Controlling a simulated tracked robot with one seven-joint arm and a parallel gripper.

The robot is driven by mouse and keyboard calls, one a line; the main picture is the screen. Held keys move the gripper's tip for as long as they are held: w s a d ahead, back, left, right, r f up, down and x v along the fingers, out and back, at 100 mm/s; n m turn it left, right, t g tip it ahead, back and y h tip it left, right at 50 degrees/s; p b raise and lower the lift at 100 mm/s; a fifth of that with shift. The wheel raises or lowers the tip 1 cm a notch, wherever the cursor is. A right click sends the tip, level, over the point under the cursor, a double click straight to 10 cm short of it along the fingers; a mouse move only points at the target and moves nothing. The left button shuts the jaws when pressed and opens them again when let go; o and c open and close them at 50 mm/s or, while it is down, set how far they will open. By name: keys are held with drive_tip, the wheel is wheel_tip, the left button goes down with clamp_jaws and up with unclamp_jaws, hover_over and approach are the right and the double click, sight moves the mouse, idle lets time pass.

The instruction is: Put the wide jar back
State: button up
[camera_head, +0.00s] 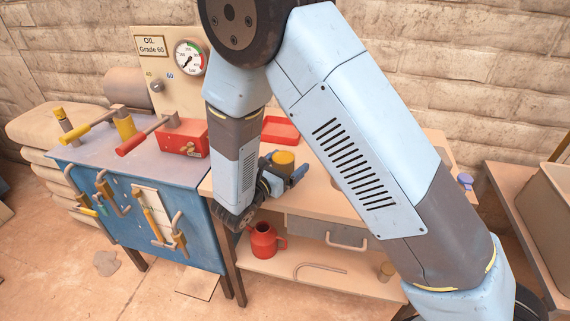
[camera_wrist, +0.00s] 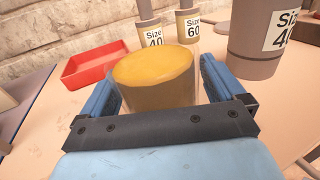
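The wide jar (camera_wrist: 153,78), clear-walled with a yellow-orange top or filling, stands upright between the two blue fingers of my gripper (camera_wrist: 160,85) in the wrist view. The fingers lie close along both its sides. I cannot tell whether both press on it. In the head view the jar (camera_head: 284,158) shows just right of my forearm, over the wooden workbench (camera_head: 325,200), with my gripper (camera_head: 284,172) around it. Its base is hidden, so I cannot tell whether it rests on the bench.
A red tray (camera_wrist: 95,66) lies beyond the jar. Containers labelled Size 40 (camera_wrist: 151,34) and Size 60 (camera_wrist: 188,27) stand behind it; a larger Size 40 container (camera_wrist: 255,45) stands at right. A blue tool bench (camera_head: 150,215) adjoins at left. A red jug (camera_head: 263,242) sits on the lower shelf.

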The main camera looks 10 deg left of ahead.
drive_tip(key=v, duration=1.2)
drive_tip(key=shift+s, duration=0.1)
idle(0.4)
